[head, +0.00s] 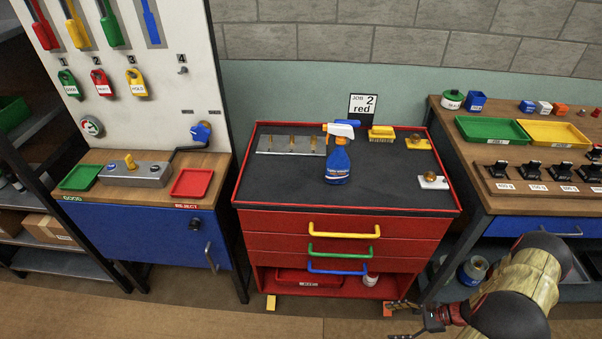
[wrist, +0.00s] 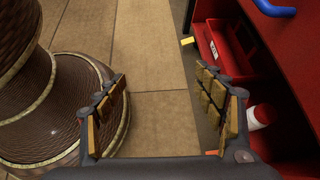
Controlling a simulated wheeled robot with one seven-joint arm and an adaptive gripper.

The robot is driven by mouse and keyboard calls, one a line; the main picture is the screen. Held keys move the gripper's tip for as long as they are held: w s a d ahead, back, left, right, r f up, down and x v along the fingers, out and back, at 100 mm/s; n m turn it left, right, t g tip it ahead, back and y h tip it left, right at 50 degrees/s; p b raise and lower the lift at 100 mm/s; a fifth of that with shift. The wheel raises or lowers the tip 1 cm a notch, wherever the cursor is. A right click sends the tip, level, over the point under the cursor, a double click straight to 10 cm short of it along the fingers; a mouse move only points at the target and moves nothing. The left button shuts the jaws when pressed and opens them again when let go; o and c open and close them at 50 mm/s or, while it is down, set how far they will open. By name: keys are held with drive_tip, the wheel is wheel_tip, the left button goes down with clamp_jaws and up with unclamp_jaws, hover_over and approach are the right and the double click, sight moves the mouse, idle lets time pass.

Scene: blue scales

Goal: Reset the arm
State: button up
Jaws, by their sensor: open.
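My gripper (head: 405,318) is low at the bottom of the head view, in front of the lower right of the red drawer cabinet (head: 275,223). In the wrist view my gripper (wrist: 165,100) is open, its two padded fingers wide apart with only floor between them. It holds nothing. My arm comes in from the lower right of the head view. The cabinet's open bottom shelf is just right of the fingers in the wrist view, with a red tray (wrist: 217,47) and a white and red container (wrist: 260,116) inside.
A blue spray bottle (head: 338,160) stands on the cabinet's dark top (head: 290,185). Left is a workbench (head: 135,210) with green and red trays; right is a bench (head: 480,190) with trays and black weights. Brown floor (head: 180,318) lies clear in front of the left workbench.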

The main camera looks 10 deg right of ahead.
drive_tip(key=a+r+n+g+h, duration=0.2)
drive_tip(key=r+n, duration=0.2)
drive_tip(key=r, duration=0.7)
drive_tip(key=a+r+n+g+h+p, duration=0.15)
drive_tip(key=r+n, duration=0.25)
drive_tip(key=r, duration=0.8)
drive_tip(key=a+r+n+g+h, duration=0.2)
drive_tip(key=r+n+h, duration=0.15)
drive_tip(key=r, duration=0.75)
drive_tip(key=s+a+r+n+t+h, duration=0.1)
drive_tip(key=a+r+n+t, duration=0.1)
drive_tip(key=a+r, duration=0.3)
drive_tip(key=s+a+r+n+t+h+p, duration=0.1)
drive_tip(key=s+a+r+n+t, duration=0.1)
drive_tip(key=r, duration=1.1)
drive_tip(key=s+a+r+n+t+h, duration=0.1)
drive_tip(key=s+a+r+n+t, duration=0.1)
drive_tip(key=a+r+n, duration=0.3)
drive_tip(key=a+r+t, duration=0.1)
drive_tip(key=a+r, duration=0.3)
drive_tip(key=shift+s+n, duration=0.15)
drive_tip(key=shift+n, duration=0.2)
